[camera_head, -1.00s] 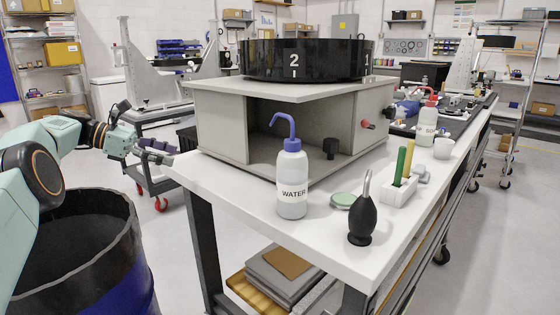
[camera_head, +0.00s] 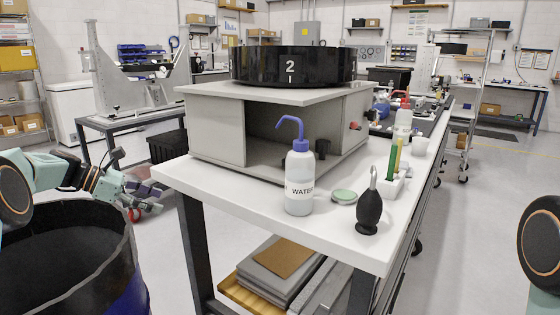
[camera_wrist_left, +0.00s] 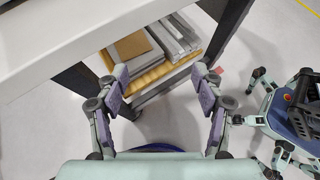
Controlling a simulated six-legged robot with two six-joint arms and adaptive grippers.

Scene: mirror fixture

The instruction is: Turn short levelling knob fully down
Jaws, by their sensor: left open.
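The grey fixture box (camera_head: 218,132) stands on the white workbench (camera_head: 270,212) and carries a black drum (camera_head: 290,66) marked 2. A black knob (camera_head: 322,148) shows inside its open front, partly hidden behind the water bottle. A red knob (camera_head: 354,126) sits on the fixture's right side. I cannot tell which is the short levelling knob. My left gripper (camera_head: 145,190) is beside the bench's left end, away from both knobs. In the left wrist view my left gripper (camera_wrist_left: 160,80) is open and empty, with floor and the bench's lower shelf beyond. My right gripper is out of view.
A blue-capped water bottle (camera_head: 299,185), green-topped dish (camera_head: 343,196), black blower (camera_head: 368,211) and white holder (camera_head: 392,185) stand on the bench before and beside the fixture. A dark drum bin (camera_head: 65,250) stands at lower left. Floor right of the bench is clear.

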